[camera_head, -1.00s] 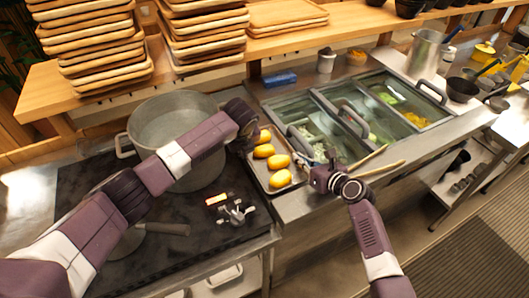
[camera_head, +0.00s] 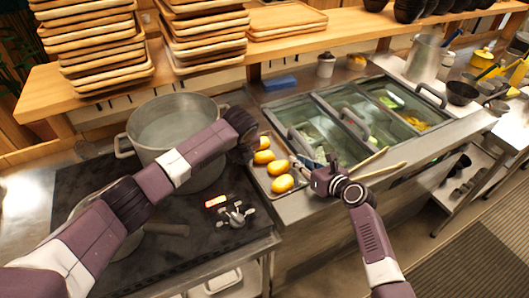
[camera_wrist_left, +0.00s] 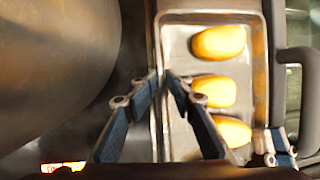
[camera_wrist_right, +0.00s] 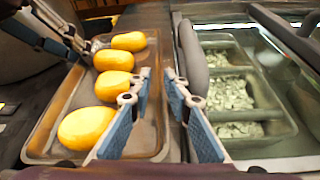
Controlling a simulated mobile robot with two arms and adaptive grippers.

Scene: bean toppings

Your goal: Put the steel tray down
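The steel tray (camera_head: 264,177) holds several yellow, potato-like pieces (camera_head: 282,184) and lies between the large pot and the topping counter. In the left wrist view the tray (camera_wrist_left: 180,135) has its left rim between the fingertips of my left gripper (camera_wrist_left: 164,76), which are nearly together. In the right wrist view the tray's (camera_wrist_right: 148,135) right rim is between the close fingertips of my right gripper (camera_wrist_right: 156,72). In the head view my left gripper (camera_head: 249,152) is mostly hidden by its arm. I cannot tell whether the tray's underside touches the surface.
The large pot (camera_head: 172,124) stands close left of my left gripper. The glass-lidded topping counter (camera_head: 350,110) is to the tray's right. A small metal object (camera_head: 237,215) lies on the dark cooktop (camera_head: 215,240). Stacked wooden trays (camera_head: 205,40) stand on the shelf behind.

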